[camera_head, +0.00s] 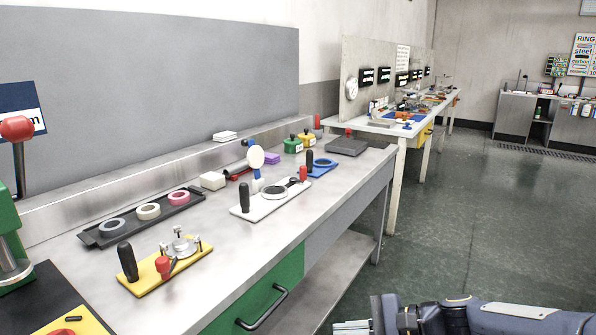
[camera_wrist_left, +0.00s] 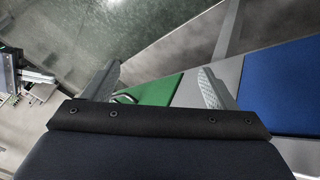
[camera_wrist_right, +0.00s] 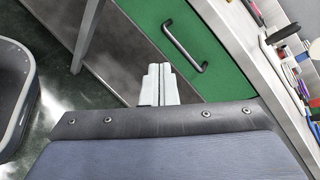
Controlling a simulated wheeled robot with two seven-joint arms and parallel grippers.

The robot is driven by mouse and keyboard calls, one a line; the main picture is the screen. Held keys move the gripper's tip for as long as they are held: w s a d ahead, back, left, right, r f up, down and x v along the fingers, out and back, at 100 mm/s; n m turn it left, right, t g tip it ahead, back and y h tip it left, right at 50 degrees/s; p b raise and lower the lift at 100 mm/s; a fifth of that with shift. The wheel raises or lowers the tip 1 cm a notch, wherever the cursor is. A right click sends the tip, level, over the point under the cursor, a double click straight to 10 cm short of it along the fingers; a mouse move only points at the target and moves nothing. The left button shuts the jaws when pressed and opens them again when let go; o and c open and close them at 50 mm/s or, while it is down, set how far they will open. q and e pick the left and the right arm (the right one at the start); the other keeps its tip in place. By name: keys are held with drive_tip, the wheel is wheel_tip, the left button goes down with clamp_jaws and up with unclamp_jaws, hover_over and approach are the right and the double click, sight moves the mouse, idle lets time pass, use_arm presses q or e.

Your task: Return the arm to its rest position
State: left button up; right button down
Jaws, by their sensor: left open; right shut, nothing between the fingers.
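My right arm comes in at the lower right of the head view, and its gripper (camera_head: 352,327) is low beside the bench front, apart from the bench. In the right wrist view the right gripper (camera_wrist_right: 160,82) has its two fingers together with nothing between them, in front of a green drawer. My left gripper (camera_wrist_left: 161,88) shows only in the left wrist view. Its fingers stand wide apart and empty, above the floor and the bench's green and blue fronts. The left arm is out of the head view.
The workbench (camera_head: 225,240) carries a black tray (camera_head: 130,226), a yellow fixture plate (camera_head: 150,283), a white plate (camera_head: 262,205) and small tools. A green drawer (camera_head: 262,296) has a protruding handle (camera_wrist_right: 184,46). The floor (camera_head: 470,215) to the right is open.

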drive_tip(key=s+d+f+n+t+h, duration=0.1)
drive_tip(key=s+d+n+h, duration=0.4)
drive_tip(key=s, duration=0.6)
drive_tip(key=s+d+n+t+h, duration=0.1)
drive_tip(key=s+d+n+h, duration=0.4)
drive_tip(key=s, duration=0.6)
use_arm(q)
wheel_tip(320, 180, up, 22)
drive_tip(key=p, duration=2.2)
use_arm(e)
wheel_tip(320, 180, up, 22)
drive_tip(key=n+y, duration=0.1)
drive_tip(key=shift+w+d+g, duration=0.15)
drive_tip(key=shift+d+g, duration=0.15)
drive_tip(key=shift+d, duration=0.15)
use_arm(q)
drive_tip(key=shift+c, duration=0.2)
